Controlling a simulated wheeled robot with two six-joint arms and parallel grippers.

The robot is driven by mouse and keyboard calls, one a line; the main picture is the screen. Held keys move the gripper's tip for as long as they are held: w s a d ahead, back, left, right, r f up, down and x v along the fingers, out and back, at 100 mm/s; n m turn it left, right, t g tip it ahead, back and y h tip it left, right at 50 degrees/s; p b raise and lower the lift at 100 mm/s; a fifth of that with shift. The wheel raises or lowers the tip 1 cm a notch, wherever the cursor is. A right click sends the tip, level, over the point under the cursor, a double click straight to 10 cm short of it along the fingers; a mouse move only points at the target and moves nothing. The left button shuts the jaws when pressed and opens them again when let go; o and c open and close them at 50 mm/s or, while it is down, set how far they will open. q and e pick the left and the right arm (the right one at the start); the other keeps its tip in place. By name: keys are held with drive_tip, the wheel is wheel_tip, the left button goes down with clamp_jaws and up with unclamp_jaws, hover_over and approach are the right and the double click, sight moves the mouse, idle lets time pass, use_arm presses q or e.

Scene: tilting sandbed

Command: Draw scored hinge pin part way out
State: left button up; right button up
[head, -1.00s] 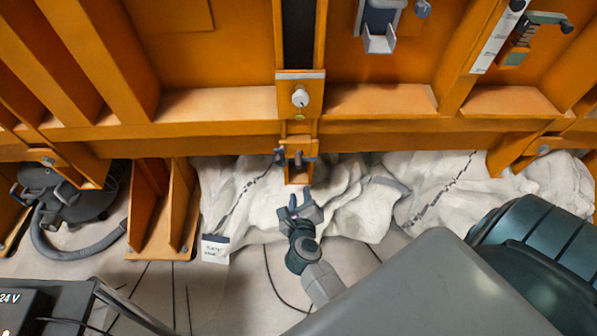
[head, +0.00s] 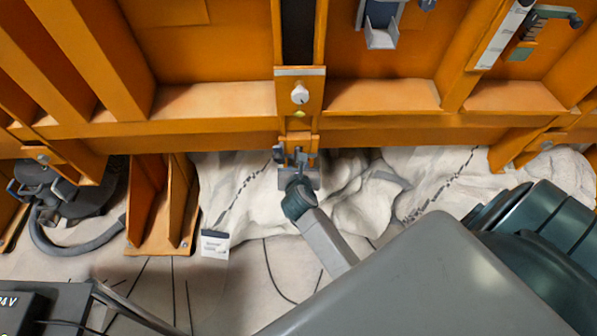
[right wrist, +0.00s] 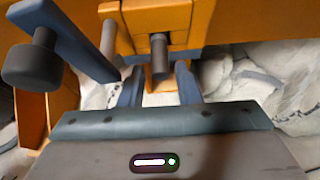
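The orange hinge bracket (head: 299,138) hangs under the middle of the orange beam. In the right wrist view, a dark-ended pin (right wrist: 159,57) projects from the bracket (right wrist: 178,20), and a browner pin (right wrist: 109,40) stands to its left. I cannot make out a score mark on either. My right gripper (head: 298,168) is at the bracket in the head view. In the right wrist view its two blue-grey fingers (right wrist: 159,83) are apart, one on each side of the dark-ended pin's line, with a gap to both. My left gripper is not in view.
A blue-grey bar with a dark knob (right wrist: 30,62) juts close at the left in the right wrist view. Crumpled pale sheeting (head: 365,195) lies below. An orange foot (head: 162,210) stands left.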

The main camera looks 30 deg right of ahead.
drive_tip(key=shift+x, duration=0.95)
drive_tip(key=shift+r, duration=0.1)
clamp_jaws()
drive_tip(key=shift+s+a, duration=0.1)
drive_tip(key=shift+s, duration=0.1)
drive_tip(key=shift+s+a+f, duration=0.25)
drive_tip(key=shift+s+a, duration=0.35)
drive_tip(key=shift+s, duration=0.35)
